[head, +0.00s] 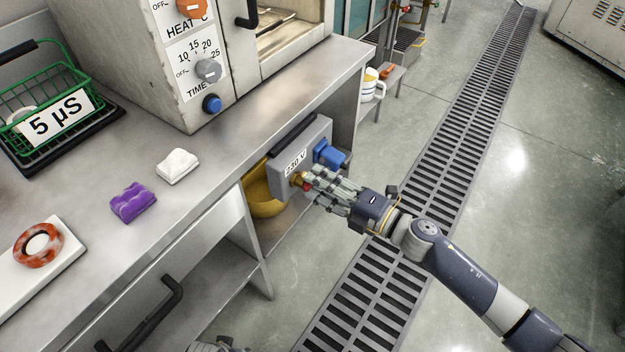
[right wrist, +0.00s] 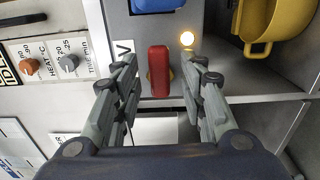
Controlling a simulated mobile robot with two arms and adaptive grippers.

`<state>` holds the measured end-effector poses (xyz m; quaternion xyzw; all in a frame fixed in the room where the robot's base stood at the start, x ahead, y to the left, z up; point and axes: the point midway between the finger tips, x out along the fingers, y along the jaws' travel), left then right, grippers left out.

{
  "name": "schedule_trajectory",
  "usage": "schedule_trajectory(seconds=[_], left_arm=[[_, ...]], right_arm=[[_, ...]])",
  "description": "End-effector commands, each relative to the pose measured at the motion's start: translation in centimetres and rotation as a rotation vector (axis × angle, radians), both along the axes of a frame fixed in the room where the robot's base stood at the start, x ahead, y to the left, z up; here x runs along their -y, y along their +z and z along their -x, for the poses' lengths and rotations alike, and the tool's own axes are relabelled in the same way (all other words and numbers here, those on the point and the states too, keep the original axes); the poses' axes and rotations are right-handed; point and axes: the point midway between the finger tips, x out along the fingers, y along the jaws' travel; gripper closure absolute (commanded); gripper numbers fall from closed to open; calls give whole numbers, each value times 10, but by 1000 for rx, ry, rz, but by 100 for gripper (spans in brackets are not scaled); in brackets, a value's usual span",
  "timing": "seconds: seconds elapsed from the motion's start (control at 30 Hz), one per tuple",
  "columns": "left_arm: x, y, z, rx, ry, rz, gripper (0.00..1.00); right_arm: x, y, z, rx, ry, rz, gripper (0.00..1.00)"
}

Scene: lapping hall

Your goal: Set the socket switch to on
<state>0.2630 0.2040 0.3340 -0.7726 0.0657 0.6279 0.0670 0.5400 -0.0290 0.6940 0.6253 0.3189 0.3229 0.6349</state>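The socket box (head: 313,143) is a grey box marked "230 V" under the bench's right end, with a blue socket (head: 328,154) on it. Its switch is a red handle (right wrist: 159,71), upright in the right wrist view, its long side pointing towards the blue socket (right wrist: 157,5). A small lamp (right wrist: 187,39) beside it glows warm yellow. My right gripper (right wrist: 163,68) is open, one finger on each side of the handle, with gaps visible. In the head view my right gripper (head: 306,184) covers most of the switch. A grey part at the bottom edge may be my left gripper (head: 222,346).
A yellow pot (head: 262,198) stands on the shelf beside the box. The steel bench (head: 225,150) overhangs it, carrying an oven (head: 150,60), a purple block (head: 133,202) and a white block (head: 178,166). The floor around the drain grating (head: 440,150) is clear.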

Motion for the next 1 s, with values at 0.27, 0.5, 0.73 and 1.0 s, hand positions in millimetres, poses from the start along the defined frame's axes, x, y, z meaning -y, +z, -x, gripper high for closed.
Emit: schedule_trajectory(seconds=[0.27, 0.5, 0.73, 1.0], left_arm=[[0, 0, 1, 0, 0, 0, 60], [0, 0, 1, 0, 0, 0, 60], [0, 0, 1, 0, 1, 0, 60], [0, 0, 1, 0, 0, -1, 60]], right_arm=[[49, -2, 36, -2, -1, 3, 62], [73, -1, 53, 0, 1, 3, 62], [78, 0, 57, 1, 1, 2, 62], [78, 0, 57, 1, 1, 2, 62]])
